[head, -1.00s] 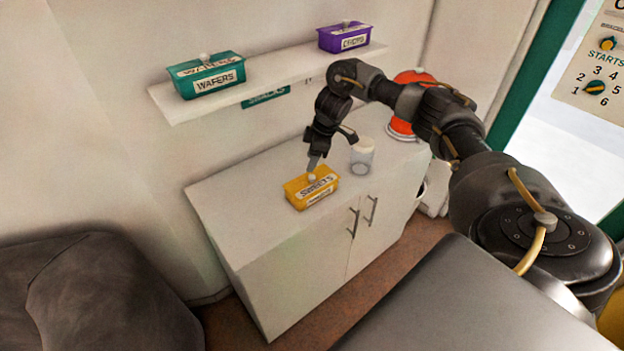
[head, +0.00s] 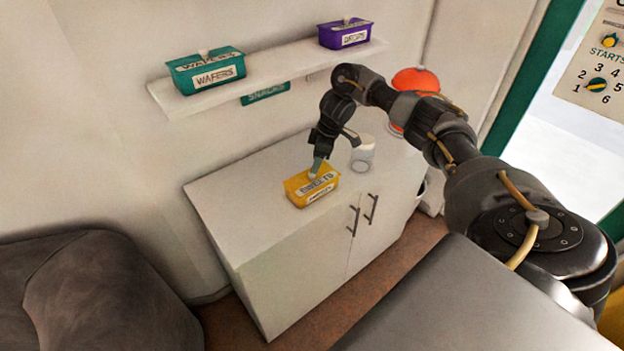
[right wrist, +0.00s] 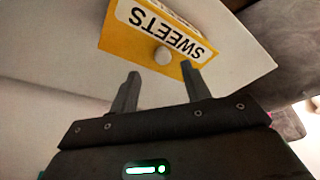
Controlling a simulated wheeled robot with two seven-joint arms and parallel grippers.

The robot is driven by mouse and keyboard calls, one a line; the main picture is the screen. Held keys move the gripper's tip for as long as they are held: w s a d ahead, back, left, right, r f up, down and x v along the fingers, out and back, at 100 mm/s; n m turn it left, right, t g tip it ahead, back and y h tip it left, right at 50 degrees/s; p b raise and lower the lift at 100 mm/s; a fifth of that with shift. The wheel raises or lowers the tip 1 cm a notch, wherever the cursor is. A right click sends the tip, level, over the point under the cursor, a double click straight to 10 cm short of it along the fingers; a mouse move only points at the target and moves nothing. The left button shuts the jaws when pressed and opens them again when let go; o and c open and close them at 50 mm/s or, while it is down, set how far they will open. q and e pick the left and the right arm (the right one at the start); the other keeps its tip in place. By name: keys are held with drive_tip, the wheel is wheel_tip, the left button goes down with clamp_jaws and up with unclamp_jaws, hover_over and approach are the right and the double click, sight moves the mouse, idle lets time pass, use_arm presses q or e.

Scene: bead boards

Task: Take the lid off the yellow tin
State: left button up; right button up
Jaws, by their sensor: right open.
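The yellow tin (head: 311,190), labelled SWEETS, sits on top of the white cabinet with its lid on. The lid shows in the right wrist view (right wrist: 120,37) with a pale round knob (right wrist: 163,56) in its middle. My right gripper (head: 314,168) is at the tin's top, close to the knob. In the right wrist view the two fingers (right wrist: 162,80) are apart, with the knob just beyond the tips and roughly between them. The fingers hide part of the tin's top in the head view. My left gripper is not in view.
A whitish jar (head: 362,155) stands on the cabinet (head: 240,200) close to the right of my gripper. An orange-red object (head: 416,82) is behind my arm. A shelf (head: 280,76) above holds a green WAFERS tin (head: 207,72) and a purple DROPS tin (head: 344,34). The cabinet's left part is clear.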

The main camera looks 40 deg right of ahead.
sight(312, 177)
drive_tip(key=shift+s+p+x, duration=0.15)
drive_tip(key=shift+p+x, duration=0.15)
drive_tip(key=shift+x, duration=0.9)
drive_tip(key=shift+s+p+x, duration=0.15)
drive_tip(key=shift+p+x, duration=0.15)
drive_tip(key=shift+x, duration=0.85)
drive_tip(key=shift+a, duration=0.1)
clamp_jaws()
